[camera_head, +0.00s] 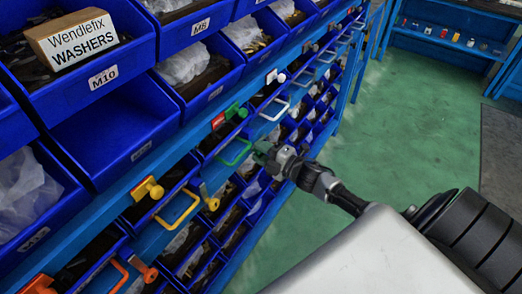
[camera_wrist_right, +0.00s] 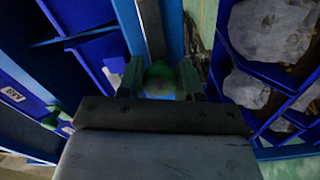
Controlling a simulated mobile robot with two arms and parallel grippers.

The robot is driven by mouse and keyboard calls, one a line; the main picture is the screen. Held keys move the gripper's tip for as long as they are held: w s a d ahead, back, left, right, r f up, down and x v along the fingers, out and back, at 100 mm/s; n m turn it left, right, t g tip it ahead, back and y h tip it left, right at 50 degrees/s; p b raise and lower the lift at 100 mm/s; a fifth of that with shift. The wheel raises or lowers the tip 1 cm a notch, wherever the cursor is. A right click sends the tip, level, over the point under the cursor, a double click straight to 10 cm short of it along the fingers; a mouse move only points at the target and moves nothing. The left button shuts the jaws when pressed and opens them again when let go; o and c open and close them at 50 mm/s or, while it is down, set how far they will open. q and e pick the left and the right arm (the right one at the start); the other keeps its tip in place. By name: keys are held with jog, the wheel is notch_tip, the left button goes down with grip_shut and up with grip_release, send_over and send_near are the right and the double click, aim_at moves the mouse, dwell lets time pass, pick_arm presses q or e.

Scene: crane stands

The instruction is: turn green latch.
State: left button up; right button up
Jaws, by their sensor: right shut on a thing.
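In the head view, a green latch (camera_head: 236,111) sits on the blue rail, above and left of a green U-shaped handle (camera_head: 234,153). My right gripper (camera_head: 263,153) reaches in from the right, just right of that handle. In the right wrist view, my right gripper's two fingers (camera_wrist_right: 160,85) close on either side of a blurred, rounded green part (camera_wrist_right: 159,77). It appears to be a second green latch beside the handle; the fingers hide much of it. Its turn angle cannot be told. My left gripper is not in view.
A yellow handle (camera_head: 178,210) with yellow latches (camera_head: 148,188) and orange latches (camera_head: 148,271) are nearer; white handles (camera_head: 274,110) are farther along. Blue bins (camera_head: 115,130) fill the rack at left. Green floor (camera_head: 400,130) is clear to the right.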

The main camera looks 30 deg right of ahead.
dwell(0.4)
jog(key=o, duration=0.9)
jog(key=b+v, duration=0.1)
jog(key=v, duration=0.9)
jog(key=shift+s+d, duration=0.2)
jog(key=shift+s, duration=0.15)
jog(key=shift+f, duration=0.15)
